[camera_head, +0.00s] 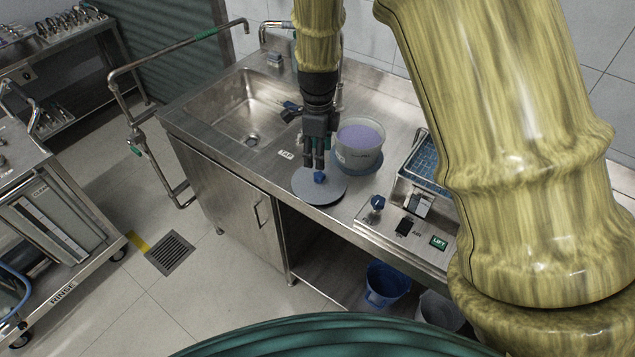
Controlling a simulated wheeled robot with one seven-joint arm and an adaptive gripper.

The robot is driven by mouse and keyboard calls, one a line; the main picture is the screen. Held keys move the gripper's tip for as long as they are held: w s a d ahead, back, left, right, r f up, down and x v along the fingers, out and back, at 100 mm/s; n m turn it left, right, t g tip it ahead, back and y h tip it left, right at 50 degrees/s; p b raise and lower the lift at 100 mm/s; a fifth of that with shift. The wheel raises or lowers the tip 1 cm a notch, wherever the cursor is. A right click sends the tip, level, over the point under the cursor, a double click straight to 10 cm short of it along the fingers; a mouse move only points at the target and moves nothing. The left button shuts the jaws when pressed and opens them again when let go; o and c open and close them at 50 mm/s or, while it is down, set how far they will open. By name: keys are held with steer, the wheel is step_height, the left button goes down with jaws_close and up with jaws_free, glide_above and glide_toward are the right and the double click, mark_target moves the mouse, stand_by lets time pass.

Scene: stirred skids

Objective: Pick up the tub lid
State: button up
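The tub lid (334,190) looks like a flat grey disc with a small blue knob (319,177) on top. It lies on the steel counter near its front edge. My gripper (315,165) points down over the lid, with its dark fingertips right at or just above the knob. From this angle I cannot tell whether the fingers touch the knob or how far apart they are. A translucent tub (357,158) with purple contents stands just behind and right of the lid, close to my gripper.
A sink (240,110) is left of the lid. A wire basket (425,165) and a panel with a green "LIFT" label (438,242) are to the right. A blue bucket (386,287) stands below the counter. A rinse cart (60,240) is at far left.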

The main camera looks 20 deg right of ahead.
mark_target(319, 175)
steer(key=f, duration=0.3)
steer(key=shift+d+p, duration=0.2)
steer(key=shift+p, duration=0.2)
steer(key=shift+s+f+p, duration=0.1)
steer(key=shift+f+p, duration=0.65)
steer(key=shift+f, duration=0.55)
steer(key=shift+f+p, duration=0.85)
steer(key=shift+f, duration=1.1)
steer(key=c, duration=1.2)
